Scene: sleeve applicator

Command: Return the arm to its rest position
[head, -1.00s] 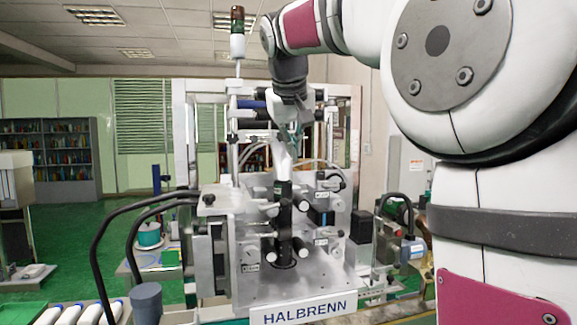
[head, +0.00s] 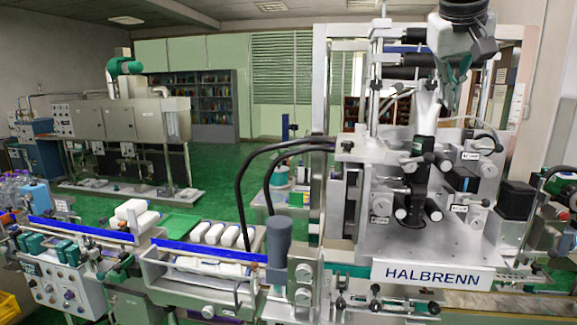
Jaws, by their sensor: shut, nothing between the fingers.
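My gripper (head: 447,98) is at the upper right of the head view, in front of the upper part of the sleeve applicator (head: 425,275). It points down, and its fingers are shut with nothing between them. The applicator has a pale, upright sleeve-like piece (head: 427,102) above a black column (head: 419,180). The fingertips are close to the pale piece; I cannot tell whether they touch it. Only the end of my arm shows at the top edge.
White bottles (head: 222,234) lie in a tray left of the applicator, beside a grey cylinder (head: 278,240). Black hoses (head: 245,180) arch over to the machine. Green floor is open behind.

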